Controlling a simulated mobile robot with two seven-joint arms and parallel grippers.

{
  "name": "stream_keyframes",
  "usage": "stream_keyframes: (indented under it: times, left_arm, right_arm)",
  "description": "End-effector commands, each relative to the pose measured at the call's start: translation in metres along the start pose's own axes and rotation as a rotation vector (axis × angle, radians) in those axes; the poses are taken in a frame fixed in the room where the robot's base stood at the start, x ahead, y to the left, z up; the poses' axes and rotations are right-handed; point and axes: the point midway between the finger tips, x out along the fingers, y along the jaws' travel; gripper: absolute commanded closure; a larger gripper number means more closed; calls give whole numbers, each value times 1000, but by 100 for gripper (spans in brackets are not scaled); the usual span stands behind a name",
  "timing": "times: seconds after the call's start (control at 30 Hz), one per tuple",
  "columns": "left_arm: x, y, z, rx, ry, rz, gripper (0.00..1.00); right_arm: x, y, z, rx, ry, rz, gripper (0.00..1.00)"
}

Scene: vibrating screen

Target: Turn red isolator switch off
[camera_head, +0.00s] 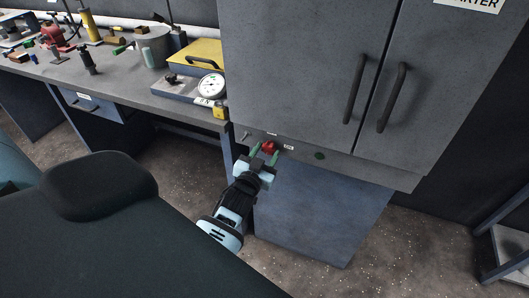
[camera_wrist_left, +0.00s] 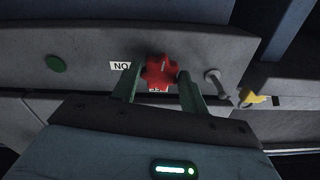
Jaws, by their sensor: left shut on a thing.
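The red isolator switch (camera_head: 268,146) is a red knob on the lower front panel of the grey cabinet. My left gripper (camera_head: 262,156) is at it, with its green fingers on either side of the knob. In the left wrist view the red knob (camera_wrist_left: 160,72) sits between the two green fingertips (camera_wrist_left: 159,82), and the gripper is shut on it. A small white label reading "NO" or "ON" upside down (camera_wrist_left: 121,66) is beside the knob, and another label is partly hidden below it. My right gripper is not in view.
A green round button (camera_head: 320,155) is on the same panel, right of the switch. A grey lever (camera_wrist_left: 214,82) is on the other side. The cabinet doors have dark handles (camera_head: 392,97). A workbench (camera_head: 130,92) with a gauge (camera_head: 211,86) and tools stands at left.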

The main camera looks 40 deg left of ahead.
Motion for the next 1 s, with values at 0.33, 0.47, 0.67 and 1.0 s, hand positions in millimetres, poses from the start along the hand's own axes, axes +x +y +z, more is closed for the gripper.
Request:
stream_keyframes:
  times: [0.33, 0.47, 0.67, 1.0]
  left_arm:
    - [0, 0, -1, -161, 1, 0, 79]
    - [0, 0, 0, -186, 1, 0, 79]
    - [0, 0, 0, -198, 0, 0, 79]
    - [0, 0, 0, -197, 0, 0, 48]
  right_arm:
    - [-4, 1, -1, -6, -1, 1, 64]
    - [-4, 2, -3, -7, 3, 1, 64]
    - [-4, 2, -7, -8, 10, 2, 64]
    - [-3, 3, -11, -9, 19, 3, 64]
